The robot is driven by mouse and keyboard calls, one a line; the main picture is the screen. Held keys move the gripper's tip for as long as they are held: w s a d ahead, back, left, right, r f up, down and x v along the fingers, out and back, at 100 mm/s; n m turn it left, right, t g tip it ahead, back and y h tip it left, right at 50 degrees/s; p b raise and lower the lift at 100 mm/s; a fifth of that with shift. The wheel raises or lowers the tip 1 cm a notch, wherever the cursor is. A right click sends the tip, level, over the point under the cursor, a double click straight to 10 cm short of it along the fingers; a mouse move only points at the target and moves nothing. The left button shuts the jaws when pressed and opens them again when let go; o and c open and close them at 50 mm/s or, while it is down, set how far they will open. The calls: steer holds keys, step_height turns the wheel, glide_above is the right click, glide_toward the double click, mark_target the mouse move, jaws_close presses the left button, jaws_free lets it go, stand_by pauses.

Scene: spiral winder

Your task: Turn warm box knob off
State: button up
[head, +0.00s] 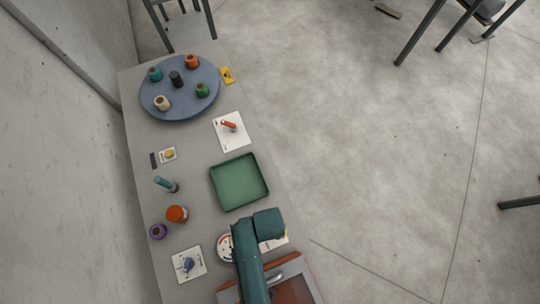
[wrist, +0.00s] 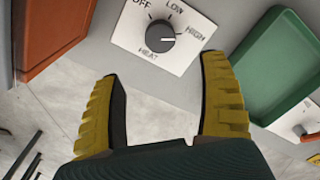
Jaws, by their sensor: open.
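The heat knob (wrist: 160,36) is a dark round dial on a white plate (wrist: 190,57) marked OFF, LOW, HIGH and HEAT. Its pale pointer mark faces toward HIGH. My gripper (wrist: 160,68) is open and empty, its yellow-backed fingers apart. In the wrist view the fingertips lie just below the plate, with the knob above the gap and no contact visible. In the head view my arm covers the knob and most of its plate (head: 273,242). The warm box (head: 290,290) is orange-brown with a metal handle; its side shows at the wrist view's left (wrist: 53,30).
A green tray (head: 240,181) lies beyond the plate. A round gauge (head: 225,247) and a white plate with a blue knob (head: 188,264) are left of my arm. Orange (head: 176,214) and purple (head: 157,231) spools stand near the table's left edge. Open floor lies right.

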step_height(320, 180, down, 12)
steer(key=shift+w+f+b, duration=0.1)
steer(key=shift+f+b, duration=0.1)
steer(key=shift+b, duration=1.05)
steer(key=c, duration=1.2)
